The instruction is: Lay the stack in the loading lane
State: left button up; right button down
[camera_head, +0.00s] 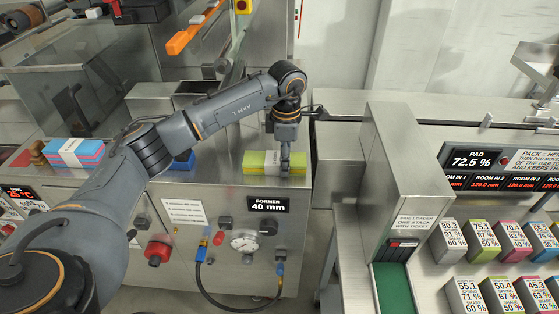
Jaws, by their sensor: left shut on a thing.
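A yellow-green cloth stack (256,161) with a pale band lies on the steel top of the machine, above the "FORMER 40 mm" sign. My left gripper (285,168) points down at the right part of this stack and is shut on it; the fingertips are small and partly hard to make out. A pink and blue stack with a white band (75,152) lies at the left of the same top. A green-floored lane (394,290) is at lower middle right, below a sign reading "SIDE LOADER ONE STACK WITH TICKET". My right gripper does not show.
A blue block (181,161) shows partly behind my left arm. A tall steel housing (408,150) stands between the stack and the right-hand bench.

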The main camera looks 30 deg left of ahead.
pick_arm(q)
jog(key=shift+r, duration=0.3)
notch_tip(320, 180, up, 2)
jog(key=shift+r+b, duration=0.2)
jog(key=shift+b, duration=0.85)
jog(key=s+d+r+b, duration=0.2)
jog(key=s+d+r, duration=0.4)
jog(key=s+r, duration=0.3)
jog(key=s, duration=0.3)
jog(key=shift+s+d+r, duration=0.25)
jog(key=shift+d+r, duration=0.05)
jog(key=shift+r, duration=0.1)
